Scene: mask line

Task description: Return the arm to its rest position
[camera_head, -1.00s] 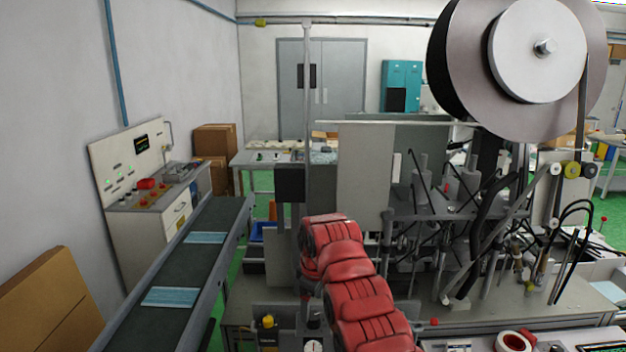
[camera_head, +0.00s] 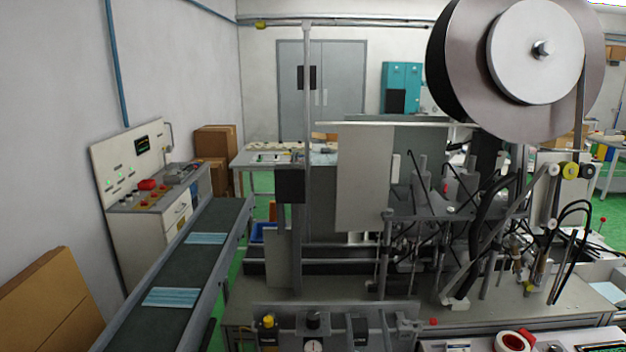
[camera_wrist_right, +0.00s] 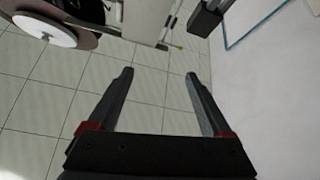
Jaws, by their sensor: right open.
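My right gripper (camera_wrist_right: 160,80) shows in the right wrist view with its two dark fingers spread apart and nothing between them. Pale floor tiles and a white wall lie beyond the fingers. Neither arm shows in the head view now, and my left gripper is in no view.
A dark conveyor (camera_head: 165,270) carries blue masks (camera_head: 172,297) at the left. A control console (camera_head: 150,190) stands beside it. The mask machine (camera_head: 440,230) with its large reel (camera_head: 535,50) fills the right. Cardboard (camera_head: 50,300) stands at the lower left.

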